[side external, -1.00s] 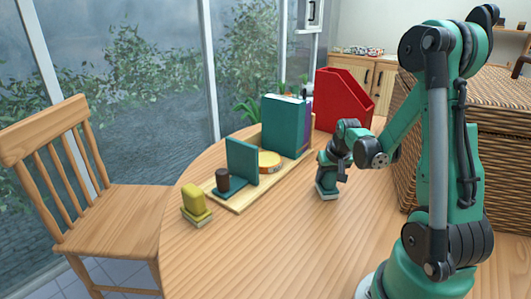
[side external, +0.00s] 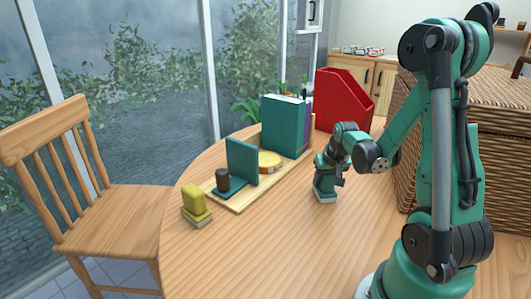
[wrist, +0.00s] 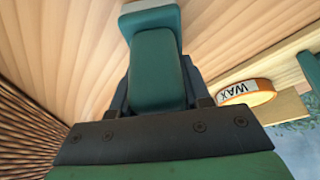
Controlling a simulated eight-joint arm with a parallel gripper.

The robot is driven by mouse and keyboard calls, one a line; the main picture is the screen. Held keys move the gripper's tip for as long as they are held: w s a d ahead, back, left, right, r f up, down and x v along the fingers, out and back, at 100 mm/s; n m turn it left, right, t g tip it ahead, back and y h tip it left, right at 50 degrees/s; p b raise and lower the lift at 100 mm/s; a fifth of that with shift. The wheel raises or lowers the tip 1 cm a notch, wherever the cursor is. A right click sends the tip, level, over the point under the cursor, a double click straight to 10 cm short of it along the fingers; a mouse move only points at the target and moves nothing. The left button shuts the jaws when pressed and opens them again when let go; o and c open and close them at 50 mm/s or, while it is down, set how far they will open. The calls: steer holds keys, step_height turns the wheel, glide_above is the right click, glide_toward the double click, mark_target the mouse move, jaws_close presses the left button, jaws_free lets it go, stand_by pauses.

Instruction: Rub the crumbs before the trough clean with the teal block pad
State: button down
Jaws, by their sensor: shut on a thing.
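My gripper (side external: 331,179) is shut on the teal block pad (side external: 324,191), a teal block on a pale grey base. It holds the pad upright at or just above the tabletop, in front of the trough; contact cannot be told. In the wrist view the teal block pad (wrist: 156,62) fills the jaws, its pale base at the top edge. The wooden trough (side external: 238,206) holds a teal bookend (side external: 242,162), a round wax tin (side external: 270,164), a dark brown cylinder (side external: 222,178) and upright books (side external: 283,125). I cannot make out any crumbs.
A yellow block pad (side external: 194,205) stands left of the trough's near end. A red magazine file (side external: 342,100) stands behind, and a large wicker basket (side external: 490,145) is at right. The front of the wooden table (side external: 260,255) is clear. A chair (side external: 110,205) stands at left.

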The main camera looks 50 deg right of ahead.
steer(key=shift+d, duration=0.9)
steer(key=shift+a, duration=0.1)
steer(key=shift+a+f, duration=0.1)
steer(key=shift+a, duration=0.8)
steer(key=shift+d, duration=0.1)
steer(key=shift+d, duration=0.85)
steer(key=shift+a, duration=0.15)
steer(key=shift+a, duration=0.85)
